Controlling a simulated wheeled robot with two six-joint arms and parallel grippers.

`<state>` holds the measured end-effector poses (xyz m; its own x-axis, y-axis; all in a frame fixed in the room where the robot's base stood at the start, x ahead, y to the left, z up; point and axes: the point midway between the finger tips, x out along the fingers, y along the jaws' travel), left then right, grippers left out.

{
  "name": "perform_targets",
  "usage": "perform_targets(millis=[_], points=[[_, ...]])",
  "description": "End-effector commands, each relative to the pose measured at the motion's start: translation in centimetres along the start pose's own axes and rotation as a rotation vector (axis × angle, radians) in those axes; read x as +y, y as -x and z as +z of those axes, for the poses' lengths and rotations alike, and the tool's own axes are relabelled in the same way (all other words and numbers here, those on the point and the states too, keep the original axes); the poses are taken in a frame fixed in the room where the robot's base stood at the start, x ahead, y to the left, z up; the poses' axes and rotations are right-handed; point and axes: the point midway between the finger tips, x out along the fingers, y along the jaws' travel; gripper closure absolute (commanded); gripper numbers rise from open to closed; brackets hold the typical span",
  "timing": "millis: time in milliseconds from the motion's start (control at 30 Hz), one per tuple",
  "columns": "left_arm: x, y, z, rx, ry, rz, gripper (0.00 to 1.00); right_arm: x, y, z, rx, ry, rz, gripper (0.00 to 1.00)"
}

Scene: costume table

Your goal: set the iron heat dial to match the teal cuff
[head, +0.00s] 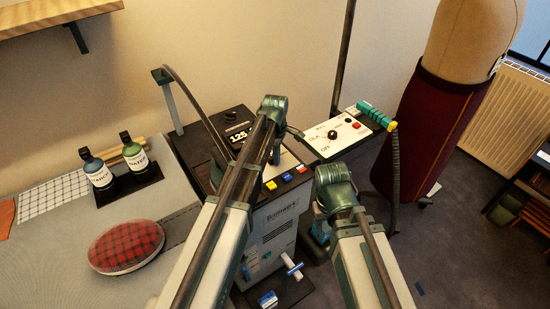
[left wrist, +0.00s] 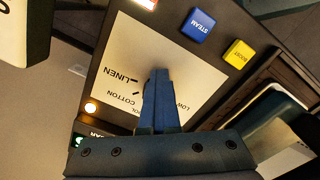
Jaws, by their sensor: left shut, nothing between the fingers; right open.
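The heat dial panel (left wrist: 125,60) fills the left wrist view, white with LINEN, COTTON and LOW readable and another label partly covered. My left gripper (left wrist: 160,75) is shut and empty, with its fingertips over the middle of this panel. The fingers hide most of the dial there, so its setting and any contact cannot be told. In the head view my left arm covers much of the panel (head: 284,163). My right gripper (head: 319,233) is open, low and right of the grey station, mostly hidden by its own arm. I cannot make out a teal cuff.
A display (head: 238,137) reads about 125 behind the panel. Blue STEAM (left wrist: 196,25) and yellow BOOST (left wrist: 238,54) buttons are close by. A second white panel with a knob (head: 332,134) stands right. A tartan cushion (head: 126,246) and two bottles (head: 134,151) are left.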

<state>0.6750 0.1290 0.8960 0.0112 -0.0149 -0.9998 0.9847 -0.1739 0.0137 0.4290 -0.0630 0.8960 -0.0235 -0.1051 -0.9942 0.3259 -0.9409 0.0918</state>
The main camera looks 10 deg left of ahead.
Motion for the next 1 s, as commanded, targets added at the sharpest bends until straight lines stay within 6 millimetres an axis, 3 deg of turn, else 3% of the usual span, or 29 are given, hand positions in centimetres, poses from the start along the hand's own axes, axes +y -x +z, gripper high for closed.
perform_targets(millis=[33, 300, 333, 767, 1000], points=[[0.2, 0.1, -1.2, 0.023, 0.011, 0.005, 0.81, 0.0, 0.1, 0.0, 0.000, 0.000, 0.000, 0.50], [0.2, 0.1, -1.1, 0.022, 0.009, 0.003, 0.33, 0.0, 0.1, 0.0, 0.000, 0.000, 0.000, 0.50], [0.2, 0.1, -1.0, 0.021, 0.009, 0.003, 0.31, 0.0, 0.1, 0.0, 0.000, 0.000, 0.000, 0.50], [0.0, 0.5, -0.7, 0.018, 0.005, 0.000, 0.31, 0.1, 0.5, 0.0, 0.000, 0.000, 0.000, 0.50], [-0.1, 2.7, -0.4, 0.018, 0.005, 0.000, 0.31, 0.3, 2.6, 0.2, 0.000, 0.000, 0.000, 0.50]])
